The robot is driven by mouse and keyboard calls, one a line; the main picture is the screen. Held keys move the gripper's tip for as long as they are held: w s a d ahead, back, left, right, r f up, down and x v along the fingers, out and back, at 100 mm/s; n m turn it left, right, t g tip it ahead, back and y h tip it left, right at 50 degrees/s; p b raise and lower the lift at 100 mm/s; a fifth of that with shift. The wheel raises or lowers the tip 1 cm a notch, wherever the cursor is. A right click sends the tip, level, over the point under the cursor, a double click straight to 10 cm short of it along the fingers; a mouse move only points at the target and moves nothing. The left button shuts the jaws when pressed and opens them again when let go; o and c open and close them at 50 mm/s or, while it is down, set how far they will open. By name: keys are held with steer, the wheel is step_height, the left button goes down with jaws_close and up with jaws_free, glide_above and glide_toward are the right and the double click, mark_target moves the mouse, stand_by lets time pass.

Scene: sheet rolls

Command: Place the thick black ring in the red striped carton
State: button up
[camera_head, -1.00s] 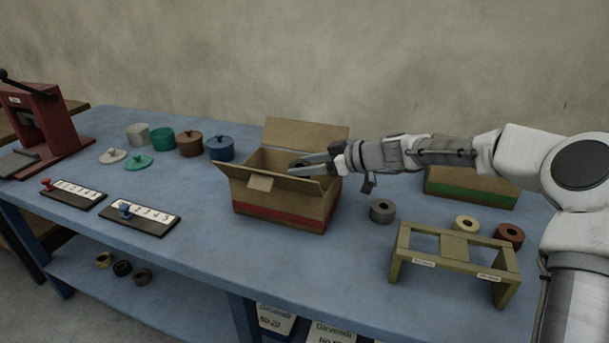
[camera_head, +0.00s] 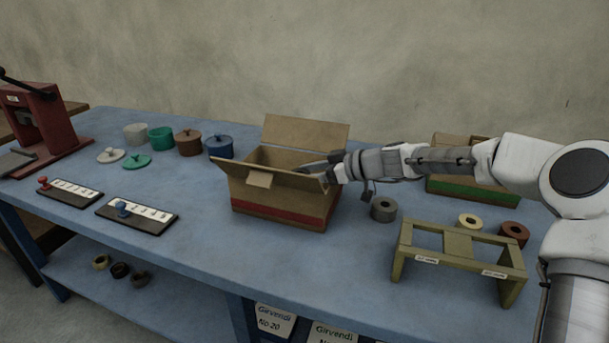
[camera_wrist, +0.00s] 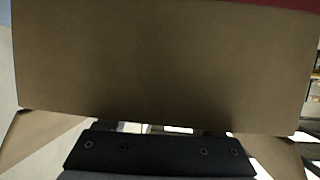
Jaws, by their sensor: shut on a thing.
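The red striped carton (camera_head: 278,205) stands open on the blue table, its flaps spread. My gripper (camera_head: 312,169) reaches over its right side, with the fingertips down inside the opening. It is shut on a dark thing, which I take to be the thick black ring; the carton's walls and flap now hide it. In the wrist view the carton's brown wall (camera_wrist: 165,65) fills most of the picture, with its red stripe at the top edge. The fingertips and the held thing are hidden behind that wall.
A dark grey roll (camera_head: 383,209) stands just right of the carton. A green striped carton (camera_head: 470,190) is behind my arm. An olive rack (camera_head: 458,248), a yellow roll (camera_head: 470,221) and a red-brown roll (camera_head: 514,233) are at right. Lidded pots (camera_head: 188,142) stand left.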

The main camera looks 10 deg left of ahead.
steer(key=o, duration=1.4)
steer(key=shift+r+p, duration=0.75)
steer(key=shift+p, duration=0.4)
steer(key=v, duration=0.6)
steer(key=p+v, duration=0.1)
steer(key=v, duration=0.5)
steer(key=shift+f, duration=0.25)
